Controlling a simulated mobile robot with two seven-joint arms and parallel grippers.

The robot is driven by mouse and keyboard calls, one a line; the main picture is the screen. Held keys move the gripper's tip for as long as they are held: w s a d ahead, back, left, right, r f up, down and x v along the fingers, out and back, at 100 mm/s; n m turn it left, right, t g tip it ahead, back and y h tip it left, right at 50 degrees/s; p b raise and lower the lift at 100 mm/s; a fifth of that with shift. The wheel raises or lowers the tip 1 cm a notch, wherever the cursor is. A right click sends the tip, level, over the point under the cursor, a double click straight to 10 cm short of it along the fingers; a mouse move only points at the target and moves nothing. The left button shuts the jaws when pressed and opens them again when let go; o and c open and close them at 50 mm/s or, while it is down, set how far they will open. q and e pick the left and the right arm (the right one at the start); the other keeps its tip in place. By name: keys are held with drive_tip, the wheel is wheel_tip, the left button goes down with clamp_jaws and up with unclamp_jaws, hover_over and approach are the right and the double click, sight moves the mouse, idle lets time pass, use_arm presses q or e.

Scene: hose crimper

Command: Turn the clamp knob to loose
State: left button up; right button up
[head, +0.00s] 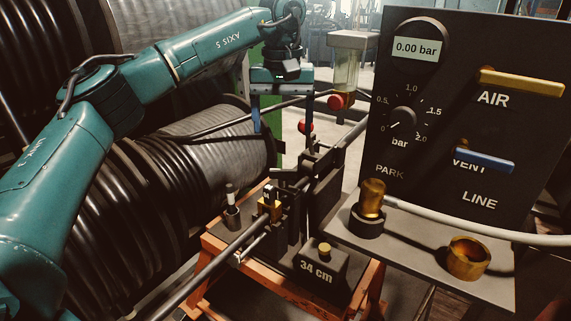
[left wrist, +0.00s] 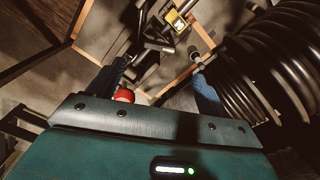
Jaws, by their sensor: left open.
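My left gripper (head: 283,126) hangs fingers-down above the bench device, open with nothing between its fingers. A round red knob (head: 306,128) is close by the right finger's tip; whether they touch I cannot tell. In the left wrist view a red knob (left wrist: 124,95) shows beside the left finger. Lower on the device sits a small yellow block (head: 269,208) with a black-and-white top, also in the left wrist view (left wrist: 177,20). No label shows which part is the clamp knob, nor its setting. My right gripper is not in view.
A second red knob (head: 337,101) sits under a clear bowl. The control panel (head: 470,50) with dial, AIR and VENT levers stands at right, above a shelf (head: 420,240) with brass fittings. Large black hose coils (head: 200,150) crowd the left.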

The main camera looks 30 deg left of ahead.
sight(283, 170)
use_arm(q)
wheel_tip(283, 170, down, 10)
drive_tip(key=shift+f+b, duration=0.1)
drive_tip(key=shift+b, duration=0.85)
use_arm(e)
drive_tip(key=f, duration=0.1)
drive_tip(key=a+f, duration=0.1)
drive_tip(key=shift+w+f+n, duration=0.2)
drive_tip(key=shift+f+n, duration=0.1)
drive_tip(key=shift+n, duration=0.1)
use_arm(q)
drive_tip(key=c, duration=1)
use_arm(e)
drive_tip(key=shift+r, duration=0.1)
